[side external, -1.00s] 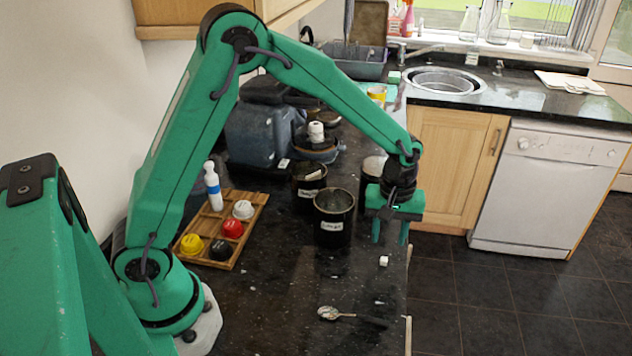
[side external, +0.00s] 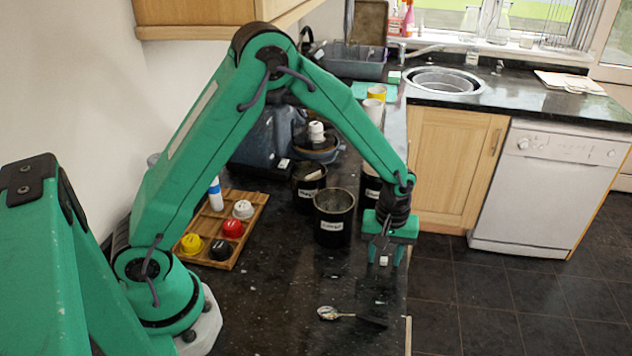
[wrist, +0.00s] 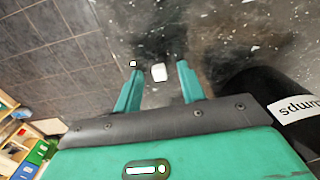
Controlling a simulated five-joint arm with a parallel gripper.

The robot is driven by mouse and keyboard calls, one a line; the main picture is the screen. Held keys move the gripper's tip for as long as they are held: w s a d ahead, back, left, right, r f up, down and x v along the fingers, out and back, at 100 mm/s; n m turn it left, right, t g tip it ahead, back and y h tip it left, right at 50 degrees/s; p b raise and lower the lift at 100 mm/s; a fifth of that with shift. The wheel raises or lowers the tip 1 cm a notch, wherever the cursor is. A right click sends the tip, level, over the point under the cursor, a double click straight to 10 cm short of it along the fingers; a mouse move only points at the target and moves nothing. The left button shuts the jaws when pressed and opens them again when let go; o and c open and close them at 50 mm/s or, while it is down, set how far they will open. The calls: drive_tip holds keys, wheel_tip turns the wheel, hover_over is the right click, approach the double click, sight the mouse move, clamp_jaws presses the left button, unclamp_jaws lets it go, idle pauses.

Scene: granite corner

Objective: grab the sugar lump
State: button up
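The sugar lump (side external: 383,261) is a small white block on the dark granite near the counter's right edge. It also shows in the wrist view (wrist: 158,72), between the fingers near their tips, with dark gaps on both sides. My gripper (side external: 385,256) is low over the lump, pointing down, with its two green fingers apart. In the wrist view the gripper (wrist: 159,71) is open and does not appear to touch the lump. I cannot tell the exact fingertip height above the counter.
A dark labelled canister (side external: 334,214) stands close left of my gripper; another (side external: 308,182) is behind it. A spoon (side external: 336,314) lies nearer the camera. A wooden tray (side external: 250,222) with coloured lidded pots is at left. The counter drops off just right of the gripper.

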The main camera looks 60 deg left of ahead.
sight(385, 258)
drive_tip(key=shift+c, duration=0.4)
clamp_jaws()
idle(0.4)
drive_tip(key=shift+r, duration=0.85)
wheel_tip(385, 258, up, 2)
drive_tip(key=shift+w+r, duration=0.1)
drive_tip(key=shift+r, duration=0.15)
drive_tip(key=s+d+r, duration=0.6)
drive_tip(key=s+d, duration=0.2)
drive_tip(key=shift+d+r, duration=0.35)
drive_tip(key=shift+r, duration=0.05)
drive_tip(key=shift+a, duration=0.15)
